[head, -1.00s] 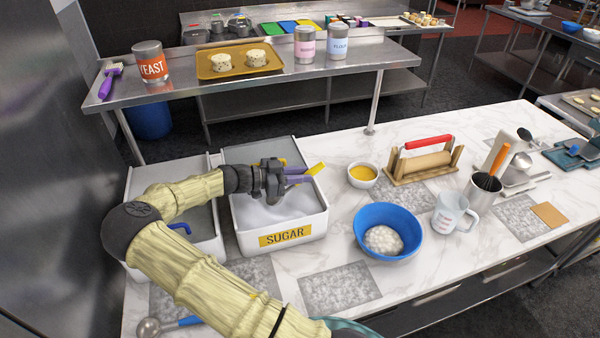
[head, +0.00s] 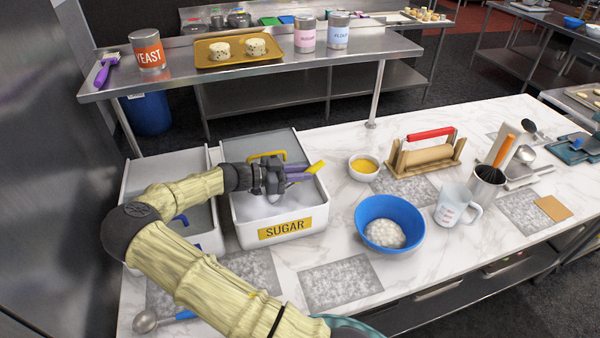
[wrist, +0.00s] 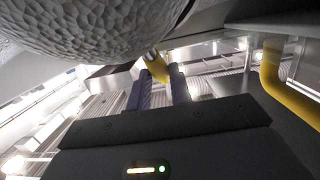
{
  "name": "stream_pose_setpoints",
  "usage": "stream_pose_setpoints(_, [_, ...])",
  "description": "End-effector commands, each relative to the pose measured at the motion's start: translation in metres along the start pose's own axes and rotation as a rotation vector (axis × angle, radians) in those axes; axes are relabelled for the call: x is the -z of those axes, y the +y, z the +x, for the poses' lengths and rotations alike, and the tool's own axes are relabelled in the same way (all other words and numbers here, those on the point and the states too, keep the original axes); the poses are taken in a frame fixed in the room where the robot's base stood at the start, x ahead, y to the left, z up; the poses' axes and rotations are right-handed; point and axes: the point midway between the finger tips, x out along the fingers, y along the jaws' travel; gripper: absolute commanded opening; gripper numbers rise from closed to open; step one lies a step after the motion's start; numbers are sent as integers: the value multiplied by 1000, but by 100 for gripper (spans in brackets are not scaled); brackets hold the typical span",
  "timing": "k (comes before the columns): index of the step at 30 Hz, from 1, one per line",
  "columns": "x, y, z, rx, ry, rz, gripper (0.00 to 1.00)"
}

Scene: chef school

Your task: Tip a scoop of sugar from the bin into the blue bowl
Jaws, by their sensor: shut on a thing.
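The white sugar bin (head: 280,233) stands on the marble counter, open at the front, with white sugar (head: 262,207) inside. My gripper (head: 297,175) is over the bin, its purple fingers shut on the yellow handle of the scoop (head: 317,167). The handle also shows between the fingers in the wrist view (wrist: 156,66). A dimpled, rounded grey surface at the top of that view looks like the scoop's bowl; its contents are hidden. The blue bowl (head: 374,211) stands to the right of the bin and holds a pale, lumpy mass.
The bin's yellow lid handle (head: 267,155) rises just behind my gripper. A small bowl of yellow stuff (head: 363,167), a rolling-pin stand (head: 425,160) and a measuring jug (head: 453,206) stand near the blue bowl. Bare counter lies between bin and bowl.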

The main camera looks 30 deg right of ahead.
Motion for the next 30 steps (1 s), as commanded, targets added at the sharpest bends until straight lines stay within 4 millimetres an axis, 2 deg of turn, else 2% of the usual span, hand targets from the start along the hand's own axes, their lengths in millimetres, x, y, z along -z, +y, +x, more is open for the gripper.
stream_pose_setpoints(12, [2,0,0,0,0,1,0])
stream_pose_setpoints(30, [39,0,-7,0,0,1,0])
